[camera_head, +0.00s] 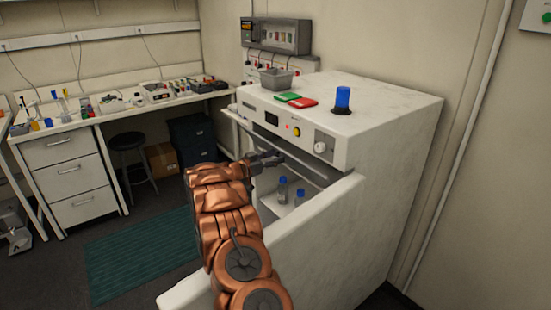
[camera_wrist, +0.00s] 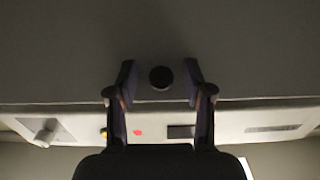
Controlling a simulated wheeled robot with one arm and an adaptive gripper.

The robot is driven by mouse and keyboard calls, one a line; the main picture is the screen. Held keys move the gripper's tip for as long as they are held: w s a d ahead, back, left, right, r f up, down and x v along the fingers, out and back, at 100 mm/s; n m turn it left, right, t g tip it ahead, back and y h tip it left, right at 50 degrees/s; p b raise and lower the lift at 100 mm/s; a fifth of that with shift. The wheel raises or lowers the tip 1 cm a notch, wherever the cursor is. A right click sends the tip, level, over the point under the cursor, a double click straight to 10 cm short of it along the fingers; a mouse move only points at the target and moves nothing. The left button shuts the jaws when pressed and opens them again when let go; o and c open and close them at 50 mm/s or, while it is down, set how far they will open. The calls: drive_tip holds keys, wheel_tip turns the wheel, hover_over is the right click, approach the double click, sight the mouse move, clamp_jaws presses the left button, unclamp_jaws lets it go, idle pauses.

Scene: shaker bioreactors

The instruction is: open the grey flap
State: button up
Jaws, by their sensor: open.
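The grey flap (camera_wrist: 70,55) fills the upper part of the wrist view as a plain dark grey surface. A round black knob (camera_wrist: 161,78) on it sits between my open fingertips, with a gap on both sides. My gripper (camera_head: 272,158) is open at the front of the white shaker cabinet (camera_head: 408,135), just below its control panel. In the head view my arm and gripper cover part of the opening, and how far the flap stands open is hard to tell there.
A large white door panel (camera_head: 325,235) stands out in front of the cabinet, close to my arm. Bottles with blue caps (camera_head: 283,187) show inside. A blue beacon (camera_head: 342,98), a grey tray (camera_head: 276,80) and green and red items lie on top. A workbench (camera_head: 65,140) stands at left.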

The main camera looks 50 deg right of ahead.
drive_tip(key=w+a, duration=0.2)
drive_tip(key=a, duration=0.9)
drive_tip(key=shift+a, duration=0.25)
